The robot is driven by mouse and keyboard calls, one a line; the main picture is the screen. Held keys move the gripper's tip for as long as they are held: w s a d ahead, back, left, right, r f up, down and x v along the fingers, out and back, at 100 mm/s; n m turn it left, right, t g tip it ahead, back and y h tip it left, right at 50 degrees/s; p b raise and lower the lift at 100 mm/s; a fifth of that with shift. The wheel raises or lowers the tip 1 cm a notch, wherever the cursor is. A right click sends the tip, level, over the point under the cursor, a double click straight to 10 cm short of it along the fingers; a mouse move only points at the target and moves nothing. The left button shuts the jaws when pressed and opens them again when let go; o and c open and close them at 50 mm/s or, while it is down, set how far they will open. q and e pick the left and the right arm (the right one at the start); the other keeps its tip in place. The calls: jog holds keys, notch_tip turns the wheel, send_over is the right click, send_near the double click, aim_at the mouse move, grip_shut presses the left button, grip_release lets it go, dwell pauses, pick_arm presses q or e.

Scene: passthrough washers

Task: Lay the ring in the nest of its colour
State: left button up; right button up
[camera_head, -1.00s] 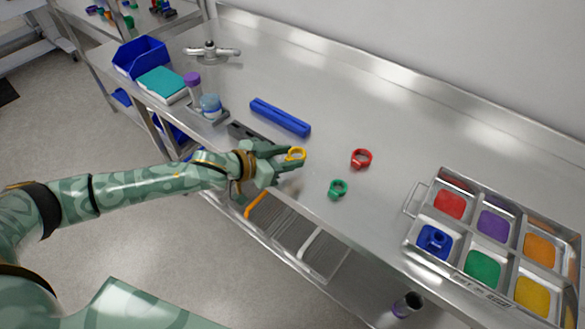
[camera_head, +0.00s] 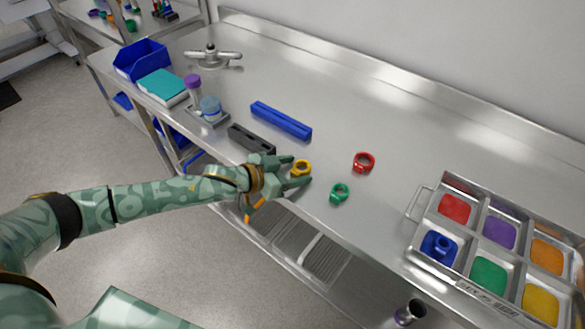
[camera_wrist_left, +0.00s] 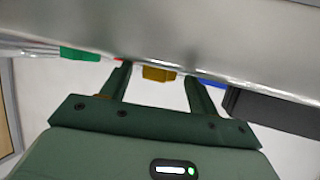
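The yellow ring (camera_head: 301,168) lies on the steel bench close to its front edge. My left gripper (camera_head: 297,171) is open, with its fingertips on either side of the ring. In the left wrist view the yellow ring (camera_wrist_left: 158,73) shows between and just beyond the two spread fingers (camera_wrist_left: 158,85), with a gap on each side. A red ring (camera_head: 364,162) and a green ring (camera_head: 340,193) lie to the right on the bench. The sectioned metal tray (camera_head: 424,204) has coloured nests; the yellow nest (camera_head: 540,304) is at its near right and empty. A blue ring (camera_head: 437,244) sits in the blue nest.
A blue bar (camera_head: 281,120) and a dark slotted block (camera_head: 251,139) lie behind and left of the gripper. The bench between rings and tray is clear.

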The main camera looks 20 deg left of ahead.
pick_arm(q)
jog(key=shift+f+b, duration=0.15)
jog(key=shift+b, duration=0.35)
jog(key=p+v, duration=0.1)
jog(key=v, duration=0.2)
jog(key=r+p+v, duration=0.1)
jog(key=v, duration=0.2)
jog(key=shift+w+d+p, duration=0.15)
jog(key=shift+w+p, duration=0.05)
jog(key=shift+p, duration=0.1)
jog(key=p+v, duration=0.2)
jog(key=v, duration=0.8)
jog(key=shift+s, duration=0.3)
jog(key=shift+a+f, duration=0.15)
jog(key=shift+a, duration=0.1)
